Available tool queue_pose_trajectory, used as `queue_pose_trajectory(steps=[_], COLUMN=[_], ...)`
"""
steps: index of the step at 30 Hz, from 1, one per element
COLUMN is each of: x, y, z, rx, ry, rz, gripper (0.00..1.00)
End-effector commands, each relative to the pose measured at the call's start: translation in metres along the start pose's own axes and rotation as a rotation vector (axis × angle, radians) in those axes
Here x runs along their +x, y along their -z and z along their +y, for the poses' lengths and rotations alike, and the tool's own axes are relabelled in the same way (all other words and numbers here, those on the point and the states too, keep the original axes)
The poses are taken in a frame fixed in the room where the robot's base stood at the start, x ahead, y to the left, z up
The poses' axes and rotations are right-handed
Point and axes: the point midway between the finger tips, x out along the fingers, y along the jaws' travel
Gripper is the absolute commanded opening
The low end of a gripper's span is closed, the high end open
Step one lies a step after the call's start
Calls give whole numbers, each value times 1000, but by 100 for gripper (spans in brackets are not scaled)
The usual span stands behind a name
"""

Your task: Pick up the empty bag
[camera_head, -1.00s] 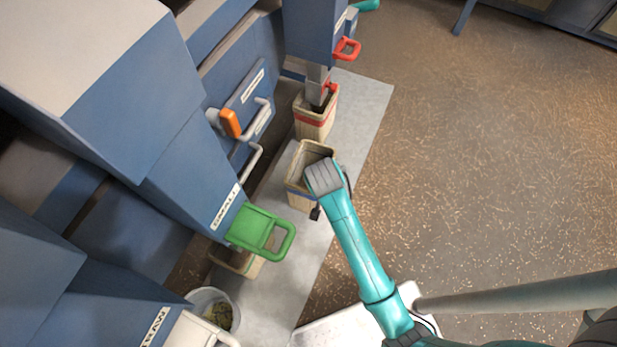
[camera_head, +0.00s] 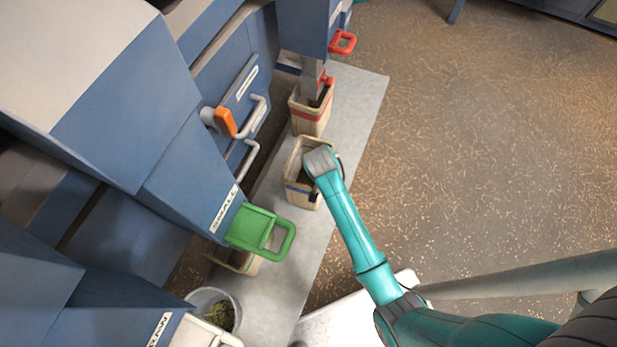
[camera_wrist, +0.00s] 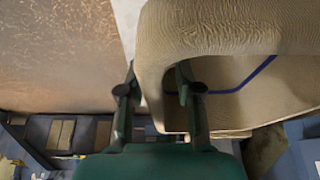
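The empty bag (camera_head: 293,168) is tan with a blue stripe and stands open-topped on the grey strip in the head view. In the wrist view its woven wall and rim (camera_wrist: 225,30) fill the upper right, with a blue line on the inside. My gripper (camera_wrist: 157,82) points down at the bag's near side. Its two fingers are apart, one outside the bag and one within its mouth, with the bag's wall between them. The fingers do not look closed on the wall. In the head view my wrist hides part of the bag's rim.
A red-striped bag (camera_head: 310,118) stands behind under a spout. A green-handled chute (camera_head: 258,230) hangs over another bag in front. A bucket (camera_head: 215,305) stands nearer. Blue machines line the left; open floor (camera_head: 460,150) lies right.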

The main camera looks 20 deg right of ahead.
Motion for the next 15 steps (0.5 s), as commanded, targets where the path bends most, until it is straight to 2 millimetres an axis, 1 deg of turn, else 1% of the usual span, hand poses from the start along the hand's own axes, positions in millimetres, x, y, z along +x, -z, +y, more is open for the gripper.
queue_pose_trajectory(steps=[1,3,6,15], x=[6,12,16,16], y=[-1,-1,-1,-1], z=[1,1,0,0], rx=[0,0,0,0], ry=[-2,-1,-1,0], rz=[-2,-1,-1,-1], gripper=[34,34,34,34])
